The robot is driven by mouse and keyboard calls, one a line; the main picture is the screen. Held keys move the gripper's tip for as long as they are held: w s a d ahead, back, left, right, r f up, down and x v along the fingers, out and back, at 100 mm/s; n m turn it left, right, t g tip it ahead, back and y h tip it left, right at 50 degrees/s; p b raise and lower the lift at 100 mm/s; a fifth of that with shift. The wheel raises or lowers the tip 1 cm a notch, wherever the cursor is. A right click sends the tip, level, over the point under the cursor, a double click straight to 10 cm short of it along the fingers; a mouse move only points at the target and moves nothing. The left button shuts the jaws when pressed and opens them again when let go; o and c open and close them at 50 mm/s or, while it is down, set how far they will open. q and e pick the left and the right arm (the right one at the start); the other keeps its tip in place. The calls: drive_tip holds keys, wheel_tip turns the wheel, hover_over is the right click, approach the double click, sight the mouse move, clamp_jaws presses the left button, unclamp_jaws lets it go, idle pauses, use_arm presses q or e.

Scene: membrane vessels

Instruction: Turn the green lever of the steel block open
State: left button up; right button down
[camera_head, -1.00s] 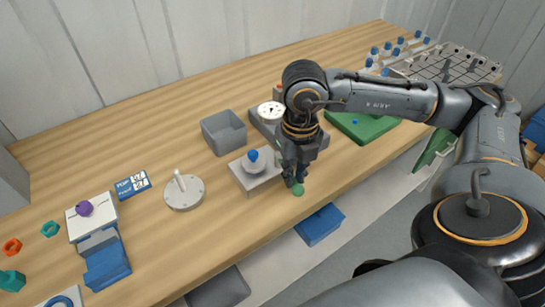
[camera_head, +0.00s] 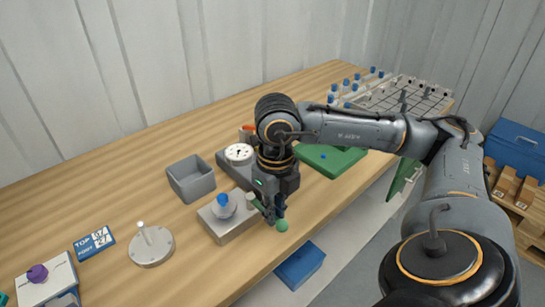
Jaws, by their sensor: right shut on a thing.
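The steel block (camera_head: 232,230) sits near the front edge of the table, with a blue-capped round fitting (camera_head: 222,203) on top. The green lever (camera_head: 281,226) shows at the block's right side, its round green end just past my fingers. A green piece (camera_head: 255,203) also shows between the block and my fingers. My right gripper (camera_head: 273,214) points down beside the block and is shut on the lever. The fingers hide much of the lever, so its exact angle is hard to see. My left gripper is not in view.
A gauge (camera_head: 239,153) on a grey base stands just behind my right gripper. A grey bin (camera_head: 190,180) and a round metal plate with a post (camera_head: 151,247) are to the left. A green board (camera_head: 330,160) lies to the right. A blue bin (camera_head: 300,265) sits below the table edge.

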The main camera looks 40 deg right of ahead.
drive_tip(key=c, duration=1.5)
unclamp_jaws()
drive_tip(key=shift+s+f, duration=0.25)
drive_tip(key=shift+s, duration=0.15)
drive_tip(key=shift+o, duration=0.8)
drive_tip(key=shift+s, duration=0.1)
drive_tip(key=shift+s+d+r, duration=0.1)
drive_tip(key=shift+s+r, duration=0.1)
drive_tip(key=shift+w, duration=0.1)
drive_tip(key=shift+w+r, duration=0.15)
drive_tip(key=shift+r, duration=0.1)
wheel_tip(320, 180, up, 12)
drive_tip(key=shift+s+f, duration=0.2)
drive_tip(key=shift+f, duration=0.05)
